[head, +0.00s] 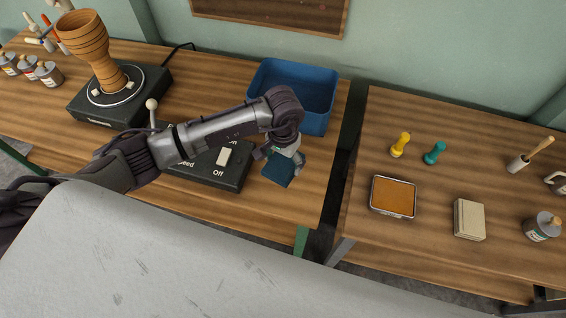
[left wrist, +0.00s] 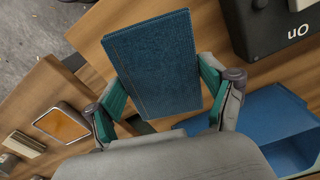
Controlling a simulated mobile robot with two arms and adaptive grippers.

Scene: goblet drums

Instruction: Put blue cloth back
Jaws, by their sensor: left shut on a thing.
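A folded blue cloth (left wrist: 155,62) is held between the fingers of my left gripper (left wrist: 160,108) in the left wrist view. In the head view the cloth (head: 278,170) hangs under my left gripper (head: 286,160), over the left table near its right edge. A blue bin (head: 318,122) stands at the back right of the left table, behind the gripper. The bin also shows in the left wrist view (left wrist: 262,122), at the lower right. Whether the cloth touches the table is hard to tell. My right gripper is not in view.
A black control box (head: 235,175) with a lever sits left of the cloth. A wooden goblet drum (head: 85,45) stands on a turntable. A gap separates the right table, which holds an orange pad (head: 393,197), a pale block (head: 469,219), yellow and teal stamps, and bottles.

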